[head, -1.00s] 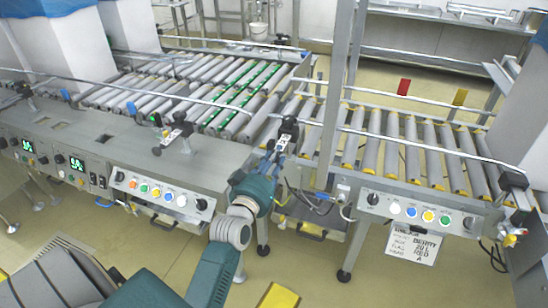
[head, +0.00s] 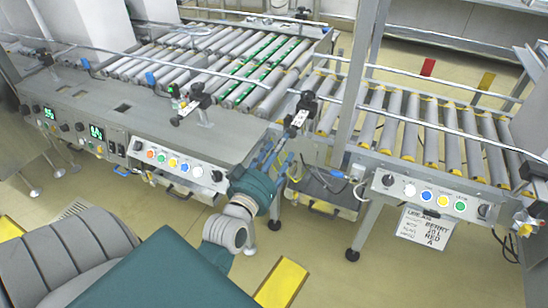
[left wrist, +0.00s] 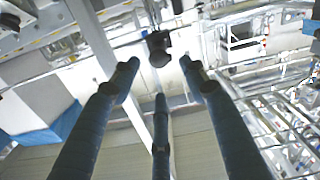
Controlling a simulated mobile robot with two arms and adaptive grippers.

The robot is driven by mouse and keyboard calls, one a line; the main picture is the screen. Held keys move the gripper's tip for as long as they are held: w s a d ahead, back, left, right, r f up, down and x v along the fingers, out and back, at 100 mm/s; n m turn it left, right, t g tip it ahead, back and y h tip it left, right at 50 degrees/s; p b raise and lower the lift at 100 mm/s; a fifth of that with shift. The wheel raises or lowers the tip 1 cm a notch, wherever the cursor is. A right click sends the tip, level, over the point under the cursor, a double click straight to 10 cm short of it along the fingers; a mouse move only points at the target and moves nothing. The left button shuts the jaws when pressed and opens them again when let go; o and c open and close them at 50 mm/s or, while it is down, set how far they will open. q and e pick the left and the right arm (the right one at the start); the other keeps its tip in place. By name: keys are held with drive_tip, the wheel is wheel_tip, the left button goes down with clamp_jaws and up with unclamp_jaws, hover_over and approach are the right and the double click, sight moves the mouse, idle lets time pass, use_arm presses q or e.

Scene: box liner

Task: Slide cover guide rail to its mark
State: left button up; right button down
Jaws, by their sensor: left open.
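A long silver guide rail (head: 240,78) runs along the front of the roller conveyor. A black clamp (head: 303,108) with a white label stands near the conveyor gap, and another clamp (head: 190,100) stands further left. My left gripper (head: 277,150) is just below and left of the nearer clamp, with its blue fingers pointing up toward it. In the left wrist view the three fingers (left wrist: 160,78) are spread and empty. A black clamp head (left wrist: 158,48) shows beyond their tips, apart from them. I cannot make out a rail mark. My right gripper is out of view.
A control panel with coloured buttons (head: 175,163) lies left of my gripper, and another panel (head: 430,195) lies right. A grey upright post (head: 362,90) stands right of the clamp. A yellow floor marking (head: 282,283) and open floor lie in front.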

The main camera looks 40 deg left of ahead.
use_arm(q)
drive_tip(key=shift+v, duration=1.95)
